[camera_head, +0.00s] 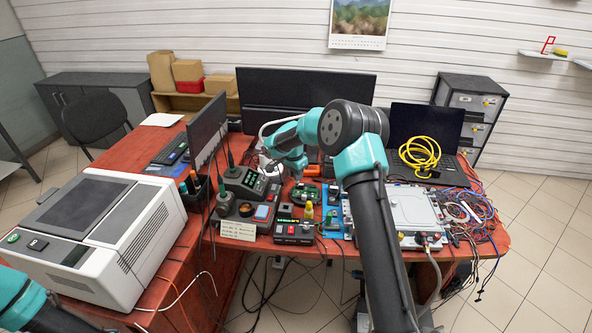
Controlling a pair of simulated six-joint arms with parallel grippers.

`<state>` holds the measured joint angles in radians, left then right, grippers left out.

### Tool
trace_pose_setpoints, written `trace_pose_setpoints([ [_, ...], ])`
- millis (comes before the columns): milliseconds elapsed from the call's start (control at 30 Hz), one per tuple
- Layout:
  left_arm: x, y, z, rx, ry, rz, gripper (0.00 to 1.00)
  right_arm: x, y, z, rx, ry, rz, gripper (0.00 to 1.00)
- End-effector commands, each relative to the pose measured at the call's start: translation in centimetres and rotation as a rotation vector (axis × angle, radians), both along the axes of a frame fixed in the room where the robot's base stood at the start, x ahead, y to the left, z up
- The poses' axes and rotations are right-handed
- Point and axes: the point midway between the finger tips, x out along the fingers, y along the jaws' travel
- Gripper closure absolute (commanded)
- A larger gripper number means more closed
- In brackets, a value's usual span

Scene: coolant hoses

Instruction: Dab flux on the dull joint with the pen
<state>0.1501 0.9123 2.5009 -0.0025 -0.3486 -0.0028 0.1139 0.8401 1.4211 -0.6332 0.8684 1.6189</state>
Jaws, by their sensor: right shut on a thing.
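My right arm reaches up over the desk, and its gripper (272,168) hangs above the soldering gear in the middle. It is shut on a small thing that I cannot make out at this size. A green circuit board (298,192) lies just to the right of and below the gripper. The joints on it are too small to tell dull from shiny. I cannot pick out the flux pen for certain. My left arm shows only at the bottom left corner; its gripper is out of view.
A soldering station (245,183) stands left of the board, and a small yellow-topped bottle (309,210) in front of it. A large white machine (95,235) fills the left. A grey metal box (412,208), yellow cable coil (420,153) and tangled wires (470,210) crowd the right.

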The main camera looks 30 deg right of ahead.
Motion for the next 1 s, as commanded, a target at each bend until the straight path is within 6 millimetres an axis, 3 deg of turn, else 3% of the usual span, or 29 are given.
trace_pose_setpoints([
  [367,0.0,0.0,0.0,0.000,0.000,0.000,0.57,-0.1,0.0,-2.7,0.000,0.002,-0.001,1.00],
  [1000,0.0,0.0,0.0,0.000,0.000,0.000,0.57,0.0,0.0,-2.9,0.000,0.001,-0.001,1.00],
])
